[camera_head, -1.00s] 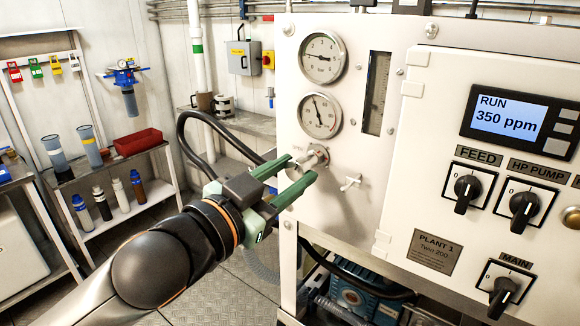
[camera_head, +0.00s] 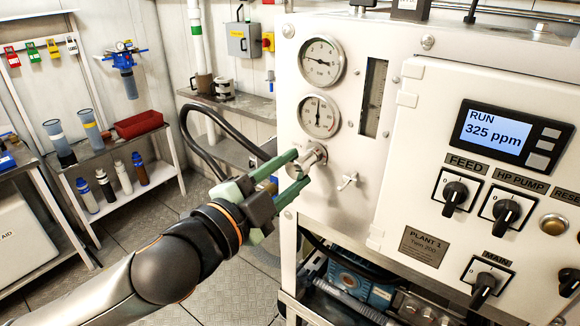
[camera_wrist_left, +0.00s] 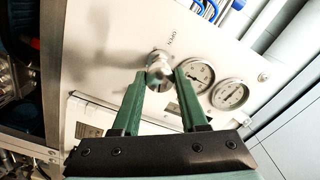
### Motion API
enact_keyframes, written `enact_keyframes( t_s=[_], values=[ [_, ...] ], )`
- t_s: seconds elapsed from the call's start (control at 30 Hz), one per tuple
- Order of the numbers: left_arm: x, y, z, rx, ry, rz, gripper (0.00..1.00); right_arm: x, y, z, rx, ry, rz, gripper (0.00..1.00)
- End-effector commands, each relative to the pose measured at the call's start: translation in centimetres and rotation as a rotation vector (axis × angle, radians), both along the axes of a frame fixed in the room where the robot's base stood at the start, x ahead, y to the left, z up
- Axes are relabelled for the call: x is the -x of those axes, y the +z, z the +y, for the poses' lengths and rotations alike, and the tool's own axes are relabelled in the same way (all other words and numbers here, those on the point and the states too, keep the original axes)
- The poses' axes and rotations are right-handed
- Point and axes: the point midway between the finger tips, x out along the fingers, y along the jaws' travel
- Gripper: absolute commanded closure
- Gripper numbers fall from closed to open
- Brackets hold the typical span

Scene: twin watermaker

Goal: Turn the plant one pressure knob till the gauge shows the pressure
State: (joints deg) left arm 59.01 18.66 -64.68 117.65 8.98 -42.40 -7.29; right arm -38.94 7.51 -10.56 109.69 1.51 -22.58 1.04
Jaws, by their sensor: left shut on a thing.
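The round metal pressure knob (camera_head: 314,153) sticks out of the white front of plant one, just below the two gauges. My left gripper (camera_head: 301,171) is shut on it, with one green finger on each side. In the left wrist view the knob (camera_wrist_left: 158,73) shows between the fingertips, near the word OPEN. The lower gauge (camera_head: 319,115) has its needle pointing about straight up. The upper gauge (camera_head: 322,61) has its needle toward the upper left. Their numbers are too small to read surely. My right gripper is not in view.
The display (camera_head: 499,134) reads RUN, 325 ppm. The FEED switch (camera_head: 455,192) and other switches are further right. A black hose (camera_head: 190,140) curves behind my left gripper.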

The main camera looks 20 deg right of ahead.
Motion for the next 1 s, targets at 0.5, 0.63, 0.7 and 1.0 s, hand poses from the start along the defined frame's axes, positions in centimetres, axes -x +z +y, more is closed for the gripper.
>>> enact_keyframes(
  t_s=[0.5,0.63,0.7,1.0],
  values=[
    [-0.01,-0.06,0.01,-0.023,0.0,-0.027,1.0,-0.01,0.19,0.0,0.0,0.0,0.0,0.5],
    [0.0,-0.07,0.0,-0.022,0.0,-0.026,0.52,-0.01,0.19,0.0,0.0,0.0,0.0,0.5],
    [-0.01,-0.06,0.01,-0.022,0.0,-0.026,0.44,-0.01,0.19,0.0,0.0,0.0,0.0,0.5],
    [-0.01,-0.03,0.0,-0.02,0.0,-0.026,0.27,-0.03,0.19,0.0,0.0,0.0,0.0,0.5]
  ],
)
